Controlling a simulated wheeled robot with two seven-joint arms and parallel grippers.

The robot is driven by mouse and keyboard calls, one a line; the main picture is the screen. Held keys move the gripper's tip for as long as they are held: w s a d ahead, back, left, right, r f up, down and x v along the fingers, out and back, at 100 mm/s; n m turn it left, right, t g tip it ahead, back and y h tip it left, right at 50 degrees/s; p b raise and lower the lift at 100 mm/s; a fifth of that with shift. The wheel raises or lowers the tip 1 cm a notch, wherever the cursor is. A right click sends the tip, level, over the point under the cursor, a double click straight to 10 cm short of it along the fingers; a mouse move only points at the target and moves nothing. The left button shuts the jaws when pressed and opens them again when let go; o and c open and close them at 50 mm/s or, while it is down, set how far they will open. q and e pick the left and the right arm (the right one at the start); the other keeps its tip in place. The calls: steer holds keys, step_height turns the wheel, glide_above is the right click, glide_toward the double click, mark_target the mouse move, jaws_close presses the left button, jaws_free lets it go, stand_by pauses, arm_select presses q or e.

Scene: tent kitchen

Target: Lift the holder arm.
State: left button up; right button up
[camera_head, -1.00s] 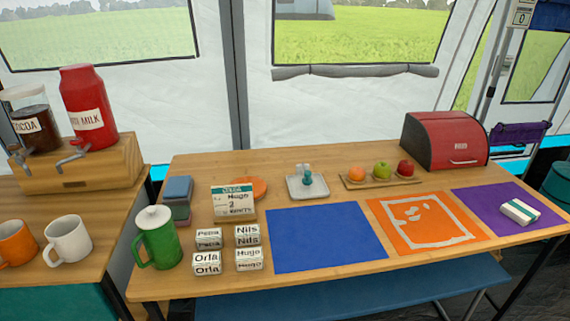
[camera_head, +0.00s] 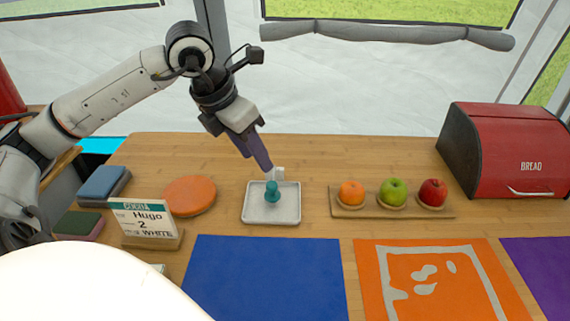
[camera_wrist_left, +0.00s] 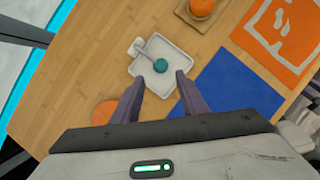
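The holder is a small white block with an arm ending in a teal knob (camera_head: 272,191). My left gripper (camera_head: 267,169) is above the tray, by the holder. In the left wrist view its two fingers (camera_wrist_left: 159,83) are wide apart with the knob just beyond the tips and nothing between them. My right gripper is not in view.
An orange disc (camera_head: 189,195) and a name card (camera_head: 146,218) stand left of the tray. A fruit board (camera_head: 342,211) with an orange and apples lies right, then a red bread box (camera_head: 508,150). A blue mat (camera_head: 265,275) lies in front.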

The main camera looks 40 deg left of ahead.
mark_target(271, 184)
arm_select(q)
steer(key=x, duration=0.9)
steer(key=shift+f, duration=0.45)
jaws_close()
